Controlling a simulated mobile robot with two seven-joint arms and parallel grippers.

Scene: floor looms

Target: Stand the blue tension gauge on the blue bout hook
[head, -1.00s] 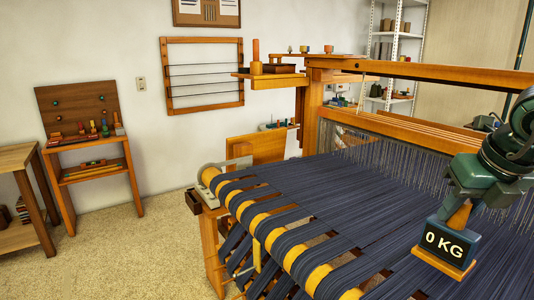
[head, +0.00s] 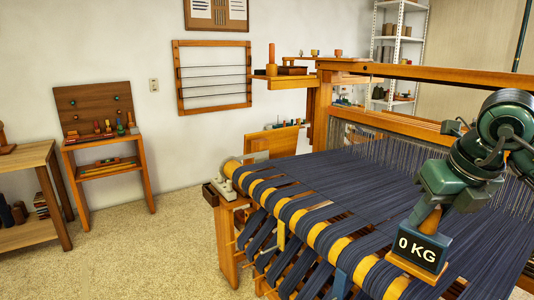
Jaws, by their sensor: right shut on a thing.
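The blue tension gauge (head: 423,250) is a dark blue block marked "0 KG", with a wooden base and a wooden grip on top. My right gripper (head: 432,212) is shut on that wooden grip, and the gauge hangs slightly tilted in front of the dark warp. I cannot tell how high it is above the threads. A light blue upright piece (head: 341,285) at the front beam, near the bottom edge, may be the blue bout hook; only part of it shows. My left gripper is out of view.
The loom's dark warp (head: 345,180) runs over a yellow-banded front beam (head: 318,236). A yellow upright piece (head: 281,235) stands among the hanging bundles. A wooden crossbeam (head: 420,73) spans the back. The floor (head: 150,255) at left is clear beside a small pegboard stand (head: 95,108).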

